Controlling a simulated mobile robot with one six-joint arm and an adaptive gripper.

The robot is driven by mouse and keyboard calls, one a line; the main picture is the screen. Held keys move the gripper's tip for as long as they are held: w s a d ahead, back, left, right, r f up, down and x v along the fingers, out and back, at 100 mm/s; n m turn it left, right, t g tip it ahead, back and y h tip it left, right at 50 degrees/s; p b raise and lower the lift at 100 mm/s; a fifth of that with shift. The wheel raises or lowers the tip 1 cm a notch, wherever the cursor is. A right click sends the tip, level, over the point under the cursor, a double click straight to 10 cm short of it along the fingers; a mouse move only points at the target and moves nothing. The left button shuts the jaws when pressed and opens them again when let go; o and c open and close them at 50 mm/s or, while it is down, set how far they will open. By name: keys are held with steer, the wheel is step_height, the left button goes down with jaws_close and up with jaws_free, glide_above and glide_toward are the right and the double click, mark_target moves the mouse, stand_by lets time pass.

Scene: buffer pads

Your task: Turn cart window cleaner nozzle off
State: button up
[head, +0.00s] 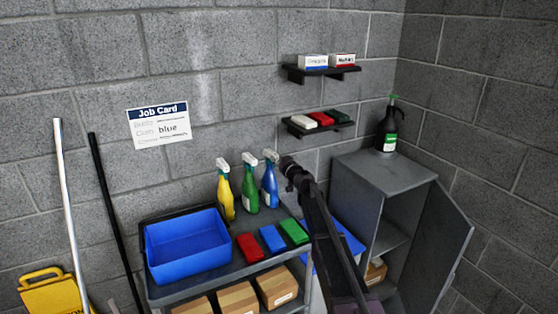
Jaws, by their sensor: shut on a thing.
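Three spray bottles stand upright in a row at the back of the cart (190,283): a yellow one (225,196), a green one (249,192) and a blue one (269,189). Each has a pale trigger head. My gripper (284,163) is at the head of the blue bottle, the one nearest my arm, and is shut on its nozzle (272,156). The fingertips are small and dark here, so the exact grip and the nozzle's setting cannot be made out. The bottle labels are too small to read.
A blue bin (188,247) and red, blue and green cloths (272,238) lie on the cart, with cardboard boxes (237,299) below. Two wall shelves (318,128) hang behind. A job card (159,125) reads "blue".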

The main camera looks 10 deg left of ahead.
steer(key=o, duration=0.6)
steer(key=shift+s+d, duration=0.1)
steer(key=v, duration=0.6)
steer(key=shift+s+d, duration=0.2)
steer(key=shift+s, duration=0.1)
stand_by(0.4)
